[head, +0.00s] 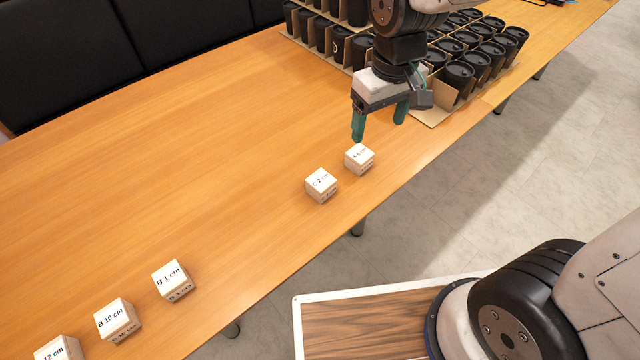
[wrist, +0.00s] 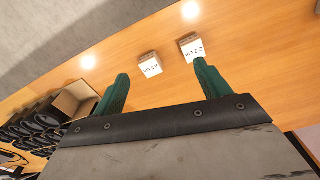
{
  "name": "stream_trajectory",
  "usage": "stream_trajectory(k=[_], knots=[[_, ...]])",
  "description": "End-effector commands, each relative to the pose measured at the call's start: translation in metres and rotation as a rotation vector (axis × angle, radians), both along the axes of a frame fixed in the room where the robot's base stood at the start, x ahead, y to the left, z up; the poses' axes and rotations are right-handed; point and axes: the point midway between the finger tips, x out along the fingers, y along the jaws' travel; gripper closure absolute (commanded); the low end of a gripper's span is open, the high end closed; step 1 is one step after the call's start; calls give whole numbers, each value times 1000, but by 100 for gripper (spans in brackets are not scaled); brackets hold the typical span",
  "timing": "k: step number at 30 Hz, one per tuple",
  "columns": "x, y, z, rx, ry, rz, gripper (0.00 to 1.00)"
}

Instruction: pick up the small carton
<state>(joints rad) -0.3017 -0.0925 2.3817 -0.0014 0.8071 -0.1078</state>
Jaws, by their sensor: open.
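Several small white cartons stand on the wooden table. The nearest to my gripper (head: 379,130) is a carton (head: 360,160) with a label that seems to start with A; it also shows in the wrist view (wrist: 150,65). Just left of it in the head view is the carton marked C 2 cm (head: 321,186), also in the wrist view (wrist: 192,48). I cannot tell which one the task means. My gripper is open and empty, its green fingers pointing down above the table. In the wrist view the A carton appears between and beyond the fingertips (wrist: 161,72), apart from them.
Cartons marked B 1 cm (head: 173,281), B 10 cm (head: 118,321) and 12 cm (head: 60,349) stand at the lower left. Cardboard dividers with black cups (head: 458,75) stand behind my gripper. The table (head: 190,160) is clear in the middle; its front edge runs close to the cartons.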

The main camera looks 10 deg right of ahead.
Motion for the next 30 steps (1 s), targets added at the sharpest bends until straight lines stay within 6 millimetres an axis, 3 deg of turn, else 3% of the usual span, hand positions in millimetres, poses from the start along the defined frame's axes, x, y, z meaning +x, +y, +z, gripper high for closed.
stream_trajectory(k=[1, 6, 12, 30], knots=[[9, 17, -22, -6, 18, 45, 25], [30, 62, -80, -13, 35, 161, 25], [37, 91, -122, -18, 43, 238, 25], [35, 100, -197, -19, 45, 252, 25]])
